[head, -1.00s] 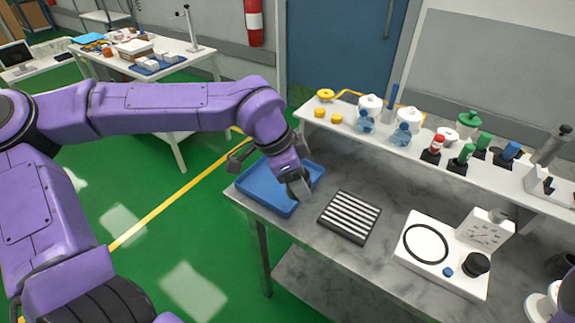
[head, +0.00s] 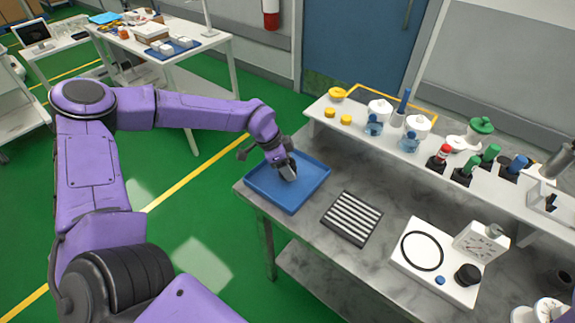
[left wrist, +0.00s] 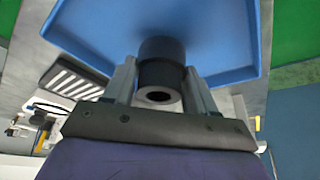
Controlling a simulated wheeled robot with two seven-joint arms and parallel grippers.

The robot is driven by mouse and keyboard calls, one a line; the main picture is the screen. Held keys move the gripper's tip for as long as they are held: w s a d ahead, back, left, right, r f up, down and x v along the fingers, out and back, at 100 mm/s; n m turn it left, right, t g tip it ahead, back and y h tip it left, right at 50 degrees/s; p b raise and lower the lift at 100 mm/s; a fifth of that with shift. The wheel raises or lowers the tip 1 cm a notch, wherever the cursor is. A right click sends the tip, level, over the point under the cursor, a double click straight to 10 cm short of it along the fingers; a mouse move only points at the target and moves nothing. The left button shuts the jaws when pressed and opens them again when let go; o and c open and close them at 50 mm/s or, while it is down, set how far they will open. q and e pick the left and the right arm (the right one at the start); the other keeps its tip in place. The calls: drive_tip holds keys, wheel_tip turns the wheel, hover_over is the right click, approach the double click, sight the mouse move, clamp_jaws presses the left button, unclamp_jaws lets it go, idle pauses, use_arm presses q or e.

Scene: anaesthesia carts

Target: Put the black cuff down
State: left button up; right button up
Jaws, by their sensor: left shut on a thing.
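My left gripper (head: 288,172) is over the blue tray (head: 257,190) at the left end of the grey bench. In the left wrist view the gripper (left wrist: 160,85) is shut on the black cuff (left wrist: 162,52), a short dark cylinder with a hole in its near end. The flat blue floor of the tray (left wrist: 100,30) lies beyond the cuff. I cannot tell whether the cuff touches the tray floor. In the head view the cuff is mostly hidden by the gripper. My right gripper is not in view.
A black striped rack (head: 352,217) lies right of the tray. Further right is a white board (head: 425,276) with a black ring, a gauge and a dark knob. A raised white shelf (head: 400,148) with bottles runs behind. The rest of the tray floor looks empty.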

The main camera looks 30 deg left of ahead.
use_arm(q)
drive_tip(key=shift+w+f, duration=0.1)
drive_tip(key=shift+f, duration=0.8)
drive_tip(key=o, duration=1.1)
drive_tip(key=shift+c, duration=0.2)
drive_tip(key=shift+r, duration=0.35)
drive_tip(key=v, duration=1.1)
drive_tip(key=shift+a+r+b, duration=0.15)
drive_tip(key=shift+r+b, duration=0.15)
drive_tip(key=shift+b, duration=0.05)
